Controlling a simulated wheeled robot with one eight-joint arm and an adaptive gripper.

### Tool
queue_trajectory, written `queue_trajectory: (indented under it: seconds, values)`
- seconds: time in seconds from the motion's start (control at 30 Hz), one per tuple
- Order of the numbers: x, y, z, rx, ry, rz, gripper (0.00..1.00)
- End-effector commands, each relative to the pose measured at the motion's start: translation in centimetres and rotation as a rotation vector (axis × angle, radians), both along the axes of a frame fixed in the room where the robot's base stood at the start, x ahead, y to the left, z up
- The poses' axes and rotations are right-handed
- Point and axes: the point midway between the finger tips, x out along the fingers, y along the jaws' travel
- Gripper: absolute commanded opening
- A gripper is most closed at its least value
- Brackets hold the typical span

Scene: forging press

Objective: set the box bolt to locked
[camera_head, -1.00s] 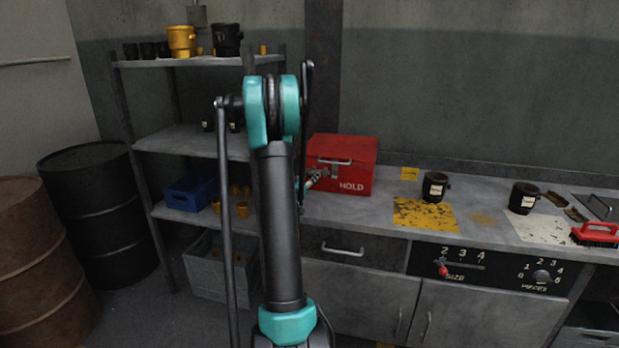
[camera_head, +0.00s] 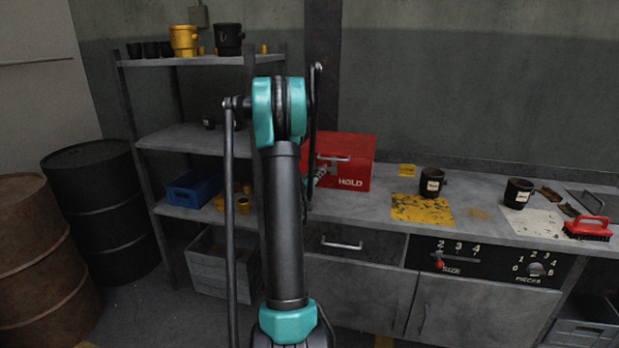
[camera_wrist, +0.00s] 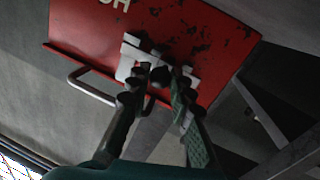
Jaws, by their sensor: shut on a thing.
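The red box (camera_head: 358,147) marked HOLD stands on the workbench, with a handle on its front. In the wrist view the red box face (camera_wrist: 205,35) is scratched and its lettering is upside down. The pale grey box bolt (camera_wrist: 131,57) is mounted on that face. My gripper (camera_wrist: 160,82) is shut on the bolt, with its dark fingertips at the bolt's knob, which they mostly hide. In the head view my gripper (camera_head: 321,174) is small at the box's left front, partly behind my arm. The bolt's setting cannot be read.
The workbench (camera_head: 378,185) carries black mugs (camera_head: 432,183), a yellow patch (camera_head: 422,209) and a red brush (camera_head: 588,229). A control panel (camera_head: 484,261) is on its front. A shelf (camera_head: 185,137) and drums (camera_head: 95,208) stand at left. Some bench top right of the box is clear.

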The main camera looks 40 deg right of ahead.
Motion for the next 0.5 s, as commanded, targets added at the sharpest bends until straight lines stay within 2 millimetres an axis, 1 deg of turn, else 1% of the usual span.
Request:
queue_trajectory:
  seconds: [0.03, 0.1, 0.33, 0.37, 0.5]
  values:
    - [-0.15, -0.69, -0.02, 0.001, -0.001, -0.002, 0.00]
    - [-0.15, -1.01, 0.00, 0.001, 0.000, -0.001, 0.00]
    - [-0.28, -1.03, -0.01, 0.001, -0.001, -0.004, 0.00]
    - [-0.30, -1.04, 0.00, 0.001, -0.001, -0.004, 0.25]
    - [-0.27, -1.03, -0.01, 0.001, -0.001, -0.004, 0.42]
